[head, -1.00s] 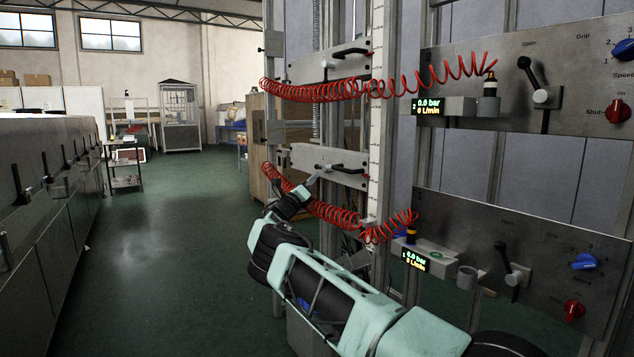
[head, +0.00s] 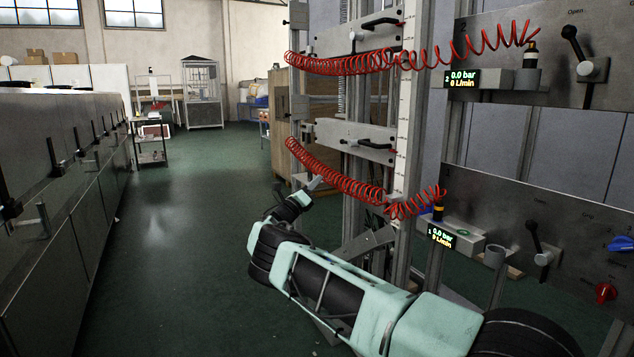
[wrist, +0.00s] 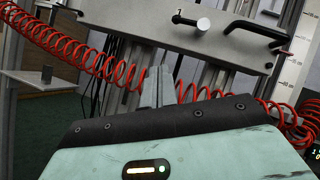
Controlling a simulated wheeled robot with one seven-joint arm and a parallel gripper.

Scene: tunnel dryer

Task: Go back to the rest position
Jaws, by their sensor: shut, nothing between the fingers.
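My gripper (head: 315,184) is at the end of my mint and black arm, left of the lower control panel and in front of the upright frame. In the wrist view its narrow grey fingers (wrist: 158,86) are together with nothing between them. A red coiled hose (wrist: 75,52) runs behind the fingers there. In the head view the lower red hose (head: 335,178) passes close above my gripper; whether they touch I cannot tell. A grey plate with a black handle (head: 357,139) is above and behind it.
The lower panel (head: 590,265) with lever and knobs is at right, the upper panel (head: 540,105) above it. An upper red hose (head: 345,65) hangs across the frame. A long grey machine (head: 65,210) lines the left. The green floor (head: 180,240) between is clear.

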